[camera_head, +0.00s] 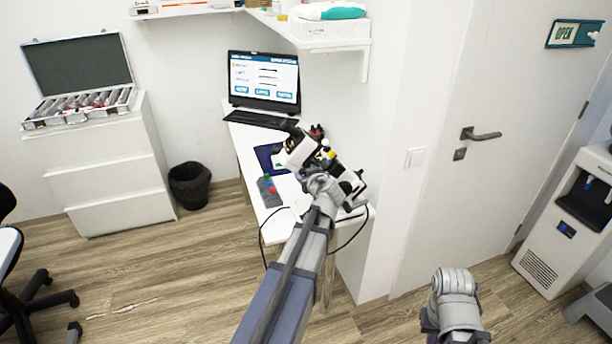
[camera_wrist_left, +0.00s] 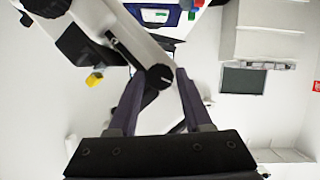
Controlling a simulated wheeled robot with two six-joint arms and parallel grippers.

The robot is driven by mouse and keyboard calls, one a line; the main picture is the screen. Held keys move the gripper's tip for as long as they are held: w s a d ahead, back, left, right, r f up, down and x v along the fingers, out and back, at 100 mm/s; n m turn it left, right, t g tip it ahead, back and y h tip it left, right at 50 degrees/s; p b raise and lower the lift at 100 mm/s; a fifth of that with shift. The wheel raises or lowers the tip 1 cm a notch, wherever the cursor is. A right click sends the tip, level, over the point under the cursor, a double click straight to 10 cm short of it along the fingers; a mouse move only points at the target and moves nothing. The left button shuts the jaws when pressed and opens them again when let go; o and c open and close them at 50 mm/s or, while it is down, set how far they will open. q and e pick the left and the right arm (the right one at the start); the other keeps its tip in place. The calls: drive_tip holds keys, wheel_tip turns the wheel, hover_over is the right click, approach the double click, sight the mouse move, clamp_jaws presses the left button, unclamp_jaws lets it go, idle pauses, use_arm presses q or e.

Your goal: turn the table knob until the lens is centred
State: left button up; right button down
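A white and black optical instrument (camera_head: 297,150) stands on the narrow white desk, partly covered by my left arm. In the left wrist view its white body (camera_wrist_left: 100,22) fills the upper left, with a round black knob (camera_wrist_left: 160,77) at its lower end. My left gripper (camera_wrist_left: 160,72) has its two dark fingers apart, one on each side of the knob. I cannot tell whether they touch it. In the head view my left gripper (camera_head: 326,166) is at the instrument, mostly hidden by the wrist. I cannot make out the lens. Only a link of my right arm shows, lower right.
The white desk (camera_head: 248,150) also holds a laptop (camera_head: 264,82), a dark blue mat (camera_head: 268,157) and a small grey box with coloured parts (camera_head: 268,191). A wall shelf (camera_head: 310,38) hangs above. A cable loops below the desk. The floor at left is open around a black bin (camera_head: 190,185).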

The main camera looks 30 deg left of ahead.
use_arm(q)
clamp_jaws()
drive_tip(key=shift+m+g, duration=0.4)
drive_tip(key=shift+m, duration=0.3)
drive_tip(key=shift+o, duration=2)
unclamp_jaws()
drive_tip(key=shift+y, duration=0.3)
drive_tip(key=p+v, duration=0.3)
drive_tip(key=v, duration=0.5)
